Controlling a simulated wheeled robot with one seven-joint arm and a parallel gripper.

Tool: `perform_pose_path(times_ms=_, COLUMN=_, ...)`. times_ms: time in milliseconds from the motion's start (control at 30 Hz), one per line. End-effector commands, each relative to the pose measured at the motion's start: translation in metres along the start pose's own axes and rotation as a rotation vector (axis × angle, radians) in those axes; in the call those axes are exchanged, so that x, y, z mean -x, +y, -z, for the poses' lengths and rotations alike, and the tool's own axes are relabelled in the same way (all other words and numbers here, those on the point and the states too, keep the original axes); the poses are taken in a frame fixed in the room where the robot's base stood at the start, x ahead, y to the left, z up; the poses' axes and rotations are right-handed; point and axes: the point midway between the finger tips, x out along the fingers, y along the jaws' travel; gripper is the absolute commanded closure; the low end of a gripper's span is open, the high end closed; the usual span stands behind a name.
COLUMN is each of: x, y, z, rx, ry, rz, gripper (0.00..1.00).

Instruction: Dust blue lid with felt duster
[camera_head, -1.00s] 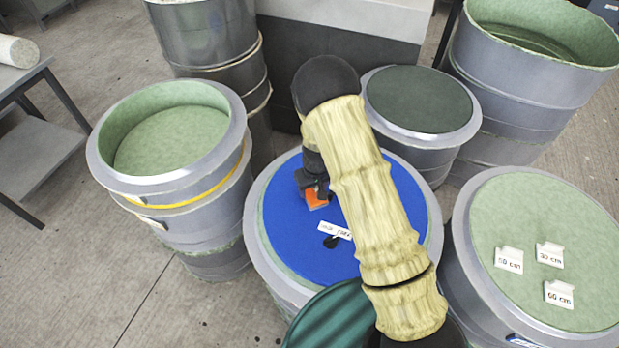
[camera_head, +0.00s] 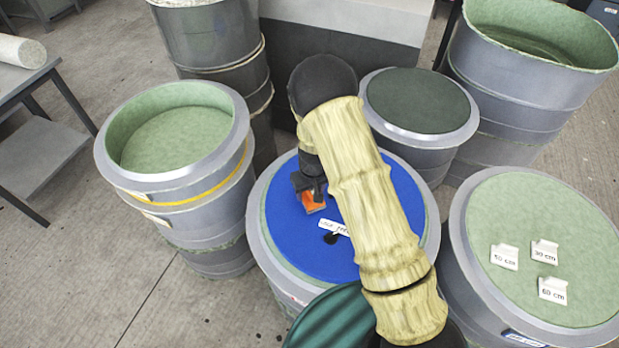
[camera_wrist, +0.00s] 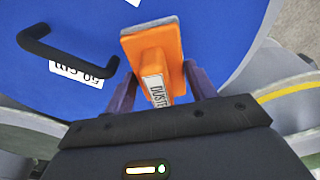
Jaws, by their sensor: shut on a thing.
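The blue lid (camera_head: 375,238) lies on a grey mould in the middle of the head view; it also fills the upper part of the wrist view (camera_wrist: 205,28). A black handle (camera_wrist: 70,55) and white labels are on it. My gripper (camera_head: 312,192) is over the left part of the lid, shut on the orange felt duster (camera_wrist: 157,50), whose grip is marked "DUSTE". The duster's plate is at the blue surface; I cannot tell whether it touches. My arm hides the right part of the lid in the head view.
A green-lined open mould (camera_head: 175,135) stands left. A dark-topped mould (camera_head: 418,98) stands behind right. A pale green-topped mould (camera_head: 540,225) with several size cards stands right. A dark green ribbed drum (camera_head: 335,320) stands in front. A grey table (camera_head: 38,78) is far left.

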Motion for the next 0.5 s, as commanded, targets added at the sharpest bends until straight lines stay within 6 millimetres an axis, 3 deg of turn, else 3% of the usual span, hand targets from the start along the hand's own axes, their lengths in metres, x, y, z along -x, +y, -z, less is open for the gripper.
perform_pose_path(times_ms=500, x=0.049, y=0.005, z=0.006, rx=-0.009, ry=0.002, rz=-0.002, gripper=0.69)
